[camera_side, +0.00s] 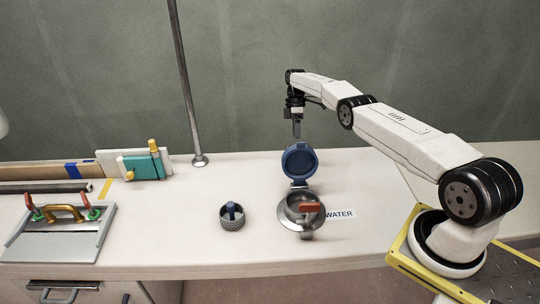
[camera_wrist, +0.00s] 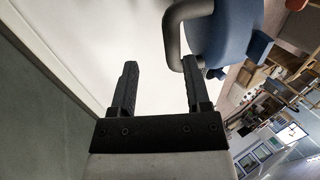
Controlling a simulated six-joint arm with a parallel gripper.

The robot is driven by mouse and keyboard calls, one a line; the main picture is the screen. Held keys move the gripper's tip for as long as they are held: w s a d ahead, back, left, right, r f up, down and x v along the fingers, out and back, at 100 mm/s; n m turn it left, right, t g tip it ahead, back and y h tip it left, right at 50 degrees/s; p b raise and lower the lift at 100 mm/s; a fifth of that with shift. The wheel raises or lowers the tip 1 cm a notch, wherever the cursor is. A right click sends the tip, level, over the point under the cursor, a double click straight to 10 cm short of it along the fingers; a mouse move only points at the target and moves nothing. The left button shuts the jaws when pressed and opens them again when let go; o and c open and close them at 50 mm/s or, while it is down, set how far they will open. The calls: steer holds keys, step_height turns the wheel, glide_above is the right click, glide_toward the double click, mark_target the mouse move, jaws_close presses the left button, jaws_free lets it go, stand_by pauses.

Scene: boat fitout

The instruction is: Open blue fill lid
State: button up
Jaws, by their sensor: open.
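The blue fill lid (camera_side: 299,162) stands raised on its hinge behind the round metal filler (camera_side: 304,207) in the side view. A red-orange piece lies across the filler's opening, and a "WATER" label (camera_side: 341,214) sits to its right. My gripper (camera_side: 297,128) points down just behind and above the lid's top edge. In the wrist view my gripper (camera_wrist: 160,85) has its two black fingers apart. There the blue lid (camera_wrist: 230,32) is at the upper right, with a grey curved bar (camera_wrist: 172,40) beside the right fingertip. I cannot tell whether they touch.
A grey cup with a blue-topped piece (camera_side: 232,217) stands left of the filler. A metal pole (camera_side: 188,90) rises behind. A teal block (camera_side: 144,166) and a grey panel with red and yellow handles (camera_side: 62,234) are farther left.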

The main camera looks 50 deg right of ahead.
step_height(320, 180, up, 7)
stand_by(0.9)
steer(key=shift+d+r, duration=0.1)
steer(key=shift+w, duration=0.1)
steer(key=s+a+r+m+t+h, duration=0.2)
steer(key=a+r+m, duration=0.1)
steer(key=a, duration=0.4)
steer(key=s+a+r+m+t+h, duration=0.1)
steer(key=s+a+r+m, duration=0.15)
steer(key=a, duration=0.55)
steer(key=s+a+m+t, duration=0.1)
steer(key=s+a, duration=0.4)
steer(key=s, duration=0.5)
steer(key=s+a+m+t, duration=0.2)
steer(key=s+a, duration=0.3)
steer(key=s, duration=0.4)
steer(key=shift+s+a+r+h, duration=0.15)
steer(key=shift+s+r+h, duration=0.05)
steer(key=shift+s+h, duration=0.2)
